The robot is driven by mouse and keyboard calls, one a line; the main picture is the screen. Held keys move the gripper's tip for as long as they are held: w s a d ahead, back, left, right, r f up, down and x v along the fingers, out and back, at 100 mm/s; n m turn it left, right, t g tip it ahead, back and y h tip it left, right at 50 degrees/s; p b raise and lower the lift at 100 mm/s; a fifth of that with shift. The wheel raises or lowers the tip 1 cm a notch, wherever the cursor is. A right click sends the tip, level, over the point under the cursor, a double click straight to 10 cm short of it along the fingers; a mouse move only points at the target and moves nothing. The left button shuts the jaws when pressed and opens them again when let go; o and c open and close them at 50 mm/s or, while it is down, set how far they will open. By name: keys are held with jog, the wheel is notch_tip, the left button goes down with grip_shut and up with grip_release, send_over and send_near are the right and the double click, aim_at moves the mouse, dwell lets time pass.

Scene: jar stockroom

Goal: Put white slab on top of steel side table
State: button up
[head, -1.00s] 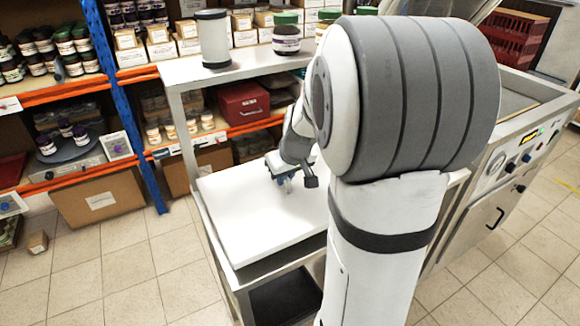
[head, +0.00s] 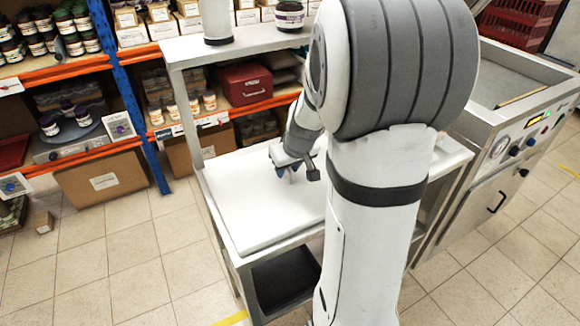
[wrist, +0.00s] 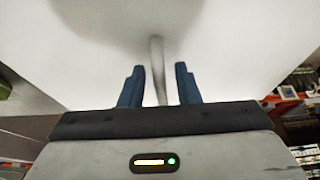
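The white slab (head: 245,205) lies flat on the waist-high surface of the steel side table (head: 242,262), below its raised back shelf. My gripper (head: 290,172) is over the slab, pointing down, in the head view. In the wrist view, my gripper (wrist: 160,82) has its two blue fingers apart, with the white slab (wrist: 240,45) filling most of the background. A thin pale bar stands between the fingers, with gaps on both sides; I cannot tell whether it belongs to the slab. My arm hides the slab's right part in the head view.
The raised shelf (head: 260,40) carries a white canister (head: 217,22) and a jar (head: 289,15). Orange-and-blue racks with jars and boxes stand behind. A steel machine (head: 500,130) is at the right. The tiled floor (head: 110,255) at the front left is mostly clear.

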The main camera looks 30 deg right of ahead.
jog(key=v, duration=1.2)
jog(key=shift+g, duration=0.9)
jog(key=s+a+f, duration=0.1)
jog(key=s+a, duration=0.3)
jog(key=s, duration=0.1)
jog(key=s+a+f, duration=0.1)
jog(key=s+a, duration=0.3)
jog(key=s+a+f, duration=0.1)
jog(key=s+a, duration=0.3)
jog(key=s, duration=0.1)
jog(key=shift+s+a, duration=0.25)
jog(key=shift+s, duration=0.1)
